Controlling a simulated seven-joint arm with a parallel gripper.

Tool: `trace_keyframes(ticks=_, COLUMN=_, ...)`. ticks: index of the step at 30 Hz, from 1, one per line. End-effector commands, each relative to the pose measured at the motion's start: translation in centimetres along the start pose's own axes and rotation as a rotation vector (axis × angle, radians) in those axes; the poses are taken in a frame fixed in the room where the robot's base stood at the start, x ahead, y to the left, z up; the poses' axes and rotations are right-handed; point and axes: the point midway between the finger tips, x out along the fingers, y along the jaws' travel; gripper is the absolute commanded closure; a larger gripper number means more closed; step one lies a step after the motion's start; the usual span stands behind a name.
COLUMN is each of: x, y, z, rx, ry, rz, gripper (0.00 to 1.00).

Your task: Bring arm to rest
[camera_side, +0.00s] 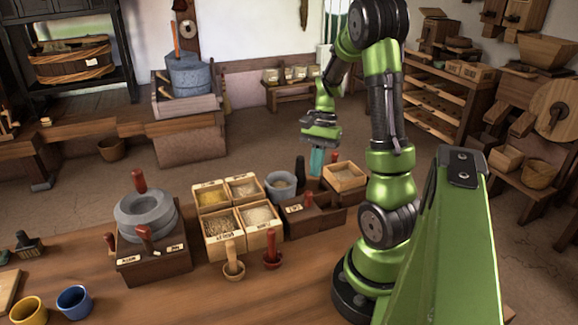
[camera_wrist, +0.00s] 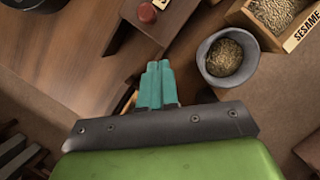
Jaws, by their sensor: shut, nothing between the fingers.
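My green arm stands at the right of the table in the side view. My gripper (camera_side: 316,162) hangs pointing down above the far side of the table, near the grain boxes. Its teal fingers are pressed together with nothing between them. The wrist view shows the same closed fingers (camera_wrist: 157,66) over dark wood and floor, left of a grey bowl of grain (camera_wrist: 206,70). From these views I cannot tell the exact height of the fingertips.
Grain boxes (camera_side: 239,231) stand mid-table, with a stone quern (camera_side: 146,214) to their left. A dark wooden block (camera_side: 300,221) and a small open box (camera_side: 344,176) are near my gripper. Blue (camera_side: 74,302) and yellow (camera_side: 28,311) cups stand front left.

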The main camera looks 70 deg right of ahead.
Motion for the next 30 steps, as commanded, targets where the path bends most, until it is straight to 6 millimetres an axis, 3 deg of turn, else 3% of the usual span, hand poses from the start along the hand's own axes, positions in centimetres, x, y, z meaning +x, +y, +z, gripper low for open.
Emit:
trace_keyframes(ticks=3, x=-3.2, y=-0.2, z=0.1, rx=-0.004, ry=0.008, rz=-0.007, gripper=1.00)
trace_keyframes(ticks=10, x=-7.4, y=-0.1, z=0.1, rx=-0.002, ry=0.006, rz=-0.005, gripper=1.00)
trace_keyframes(ticks=16, x=-8.9, y=-0.1, z=-0.1, rx=-0.007, ry=0.016, rz=-0.004, gripper=1.00)
trace_keyframes(ticks=20, x=-8.1, y=0.0, z=-0.6, rx=-0.043, ry=0.058, rz=-0.005, gripper=1.00)
trace_keyframes(ticks=23, x=-7.3, y=-1.3, z=1.4, rx=-0.170, ry=0.133, rz=-0.040, gripper=1.00)
trace_keyframes(ticks=26, x=-6.8, y=-3.3, z=5.0, rx=-0.342, ry=0.219, rz=-0.088, gripper=1.00)
trace_keyframes(ticks=30, x=-5.9, y=-5.4, z=11.5, rx=-0.609, ry=0.337, rz=-0.173, gripper=1.00)
